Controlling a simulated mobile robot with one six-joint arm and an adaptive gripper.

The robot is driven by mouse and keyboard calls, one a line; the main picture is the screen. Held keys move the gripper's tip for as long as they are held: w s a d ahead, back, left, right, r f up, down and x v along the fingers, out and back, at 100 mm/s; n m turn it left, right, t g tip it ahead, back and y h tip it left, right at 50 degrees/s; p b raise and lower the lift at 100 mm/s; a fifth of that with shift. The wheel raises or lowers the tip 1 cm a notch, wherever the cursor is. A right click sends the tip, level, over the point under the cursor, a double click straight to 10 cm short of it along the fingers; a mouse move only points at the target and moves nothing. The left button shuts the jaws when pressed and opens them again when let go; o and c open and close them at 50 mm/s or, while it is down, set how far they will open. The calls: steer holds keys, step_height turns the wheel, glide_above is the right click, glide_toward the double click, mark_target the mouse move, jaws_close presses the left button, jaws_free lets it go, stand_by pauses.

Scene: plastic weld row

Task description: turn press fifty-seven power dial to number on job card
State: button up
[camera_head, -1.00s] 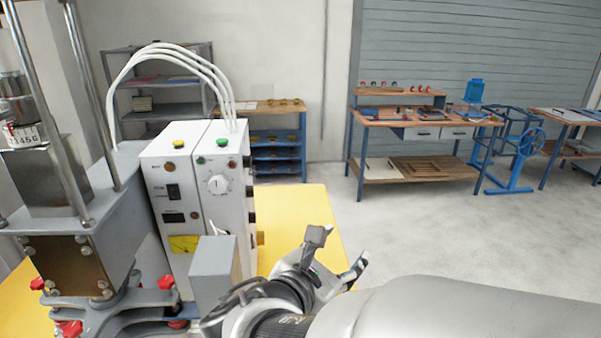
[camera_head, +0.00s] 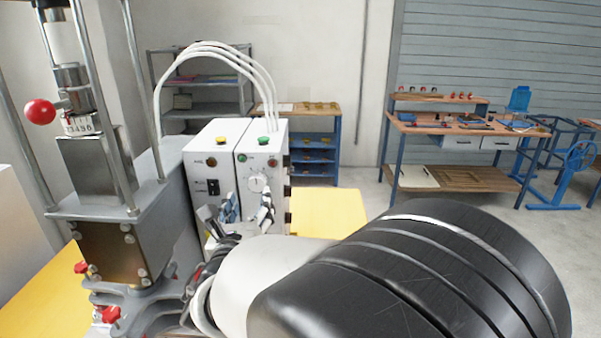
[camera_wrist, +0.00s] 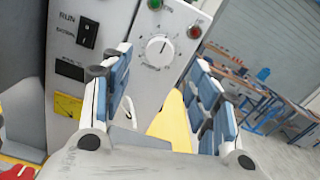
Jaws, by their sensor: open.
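The power dial (camera_head: 258,183) is a round white knob on the front of the right-hand white control box (camera_head: 262,157). In the wrist view the dial (camera_wrist: 158,48) sits upper middle, with a dark pointer line. Its printed numbers are too small to read. My gripper (camera_head: 240,210) is open and empty in front of the box, just below the dial. In the wrist view its blue-padded fingers (camera_wrist: 165,88) stand apart, with the dial beyond and between them, apart from them. The press (camera_head: 110,190) stands at the left. I cannot make out a job card with a number.
A left-hand white box (camera_head: 212,160) has a yellow button and a black switch (camera_wrist: 88,33). White cables (camera_head: 215,50) arch above. The yellow table (camera_head: 335,208) is bare at right.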

mark_target(256, 185)
steer(key=w, duration=0.3)
steer(key=w+b, duration=0.1)
steer(key=w, duration=0.3)
steer(key=shift+w+a, duration=0.2)
steer(key=shift+w, duration=0.05)
steer(key=shift+c, duration=0.4)
steer(key=c, duration=1)
